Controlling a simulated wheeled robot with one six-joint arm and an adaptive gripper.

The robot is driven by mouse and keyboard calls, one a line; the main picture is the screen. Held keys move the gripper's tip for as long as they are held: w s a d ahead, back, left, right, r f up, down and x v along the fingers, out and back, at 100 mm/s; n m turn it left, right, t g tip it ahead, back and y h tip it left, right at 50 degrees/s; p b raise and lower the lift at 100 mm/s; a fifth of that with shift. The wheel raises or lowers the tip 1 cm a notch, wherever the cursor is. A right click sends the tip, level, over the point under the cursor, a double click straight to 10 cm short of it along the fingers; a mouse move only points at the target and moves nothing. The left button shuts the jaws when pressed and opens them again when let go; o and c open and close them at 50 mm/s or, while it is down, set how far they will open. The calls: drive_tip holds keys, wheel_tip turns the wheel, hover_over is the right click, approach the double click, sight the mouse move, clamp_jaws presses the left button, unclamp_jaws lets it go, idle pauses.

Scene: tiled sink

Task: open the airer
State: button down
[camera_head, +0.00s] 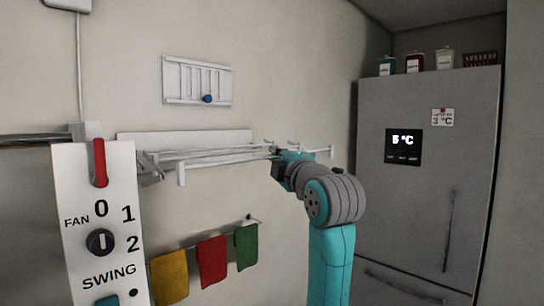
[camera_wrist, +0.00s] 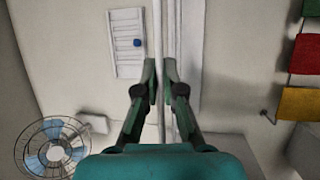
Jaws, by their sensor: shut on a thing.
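The airer (camera_head: 185,145) is a white wall-mounted rack with thin rails, left of centre in the head view. Its rails sit near the wall plate and reach to the right. My gripper (camera_head: 276,163) is at the right part of the rails. In the wrist view the rail (camera_wrist: 158,35) runs upright between the fingertips of my gripper (camera_wrist: 157,78), which are shut on it. The white plate (camera_wrist: 190,50) of the airer stands just right of that rail. The exact contact at the rail is small and partly hidden by the fingers in the head view.
A white panel with a blue knob (camera_head: 207,98) is on the wall above. Yellow, red (camera_head: 212,262) and green cloths hang on a bar below. A fan control panel (camera_head: 101,220) stands at the left front. A grey fridge (camera_head: 430,180) stands at the right.

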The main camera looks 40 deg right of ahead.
drive_tip(key=shift+s+f, duration=0.1)
drive_tip(key=shift+s, duration=0.6)
drive_tip(key=c, duration=1.3)
unclamp_jaws()
drive_tip(key=shift+v, duration=3.7)
drive_tip(key=shift+f, duration=0.15)
